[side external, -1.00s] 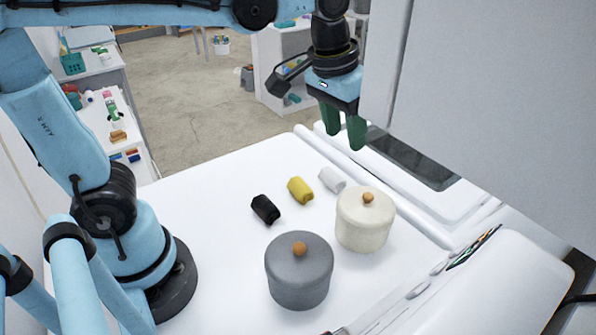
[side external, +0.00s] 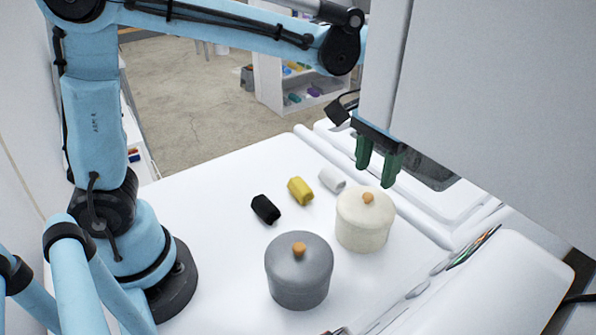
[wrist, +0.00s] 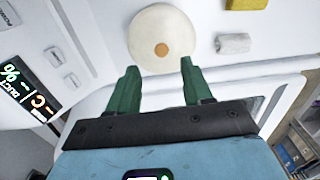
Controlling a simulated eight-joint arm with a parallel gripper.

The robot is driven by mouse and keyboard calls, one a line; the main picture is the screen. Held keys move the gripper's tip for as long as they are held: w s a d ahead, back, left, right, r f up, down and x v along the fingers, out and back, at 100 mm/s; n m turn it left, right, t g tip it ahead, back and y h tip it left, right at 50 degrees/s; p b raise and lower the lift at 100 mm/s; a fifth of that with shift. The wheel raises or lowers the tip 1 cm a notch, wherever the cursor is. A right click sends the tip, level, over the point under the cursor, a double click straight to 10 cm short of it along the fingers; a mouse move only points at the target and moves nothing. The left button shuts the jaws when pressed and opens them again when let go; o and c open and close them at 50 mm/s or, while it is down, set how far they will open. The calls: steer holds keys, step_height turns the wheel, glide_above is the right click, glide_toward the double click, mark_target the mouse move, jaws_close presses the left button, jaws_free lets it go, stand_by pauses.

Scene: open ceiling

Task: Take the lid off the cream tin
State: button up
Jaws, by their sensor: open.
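The cream tin (side external: 364,231) stands upright on the white table, with its cream lid (side external: 352,204) on and a round wooden knob (side external: 368,198) on top. In the wrist view the lid (wrist: 150,30) shows from above, with its knob (wrist: 161,50) beyond and between the fingertips. My gripper (side external: 377,176) has green fingers, spread apart and empty. It is above the tin, slightly to its right, and not touching it. In the wrist view the gripper (wrist: 159,66) points toward the tin.
A grey lidded tin (side external: 299,275) stands to the front left of the cream one. A black piece (side external: 265,209), a yellow piece (side external: 300,190) and a white piece (side external: 332,180) lie behind. A large white panel (side external: 480,110) rises close on the right.

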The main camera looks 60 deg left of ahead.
mark_target(368, 195)
steer(key=shift+s+a+f, duration=0.1)
steer(key=shift+a+f, duration=0.05)
steer(key=shift+f, duration=2.6)
jaws_close()
steer(key=shift+r, duration=0.15)
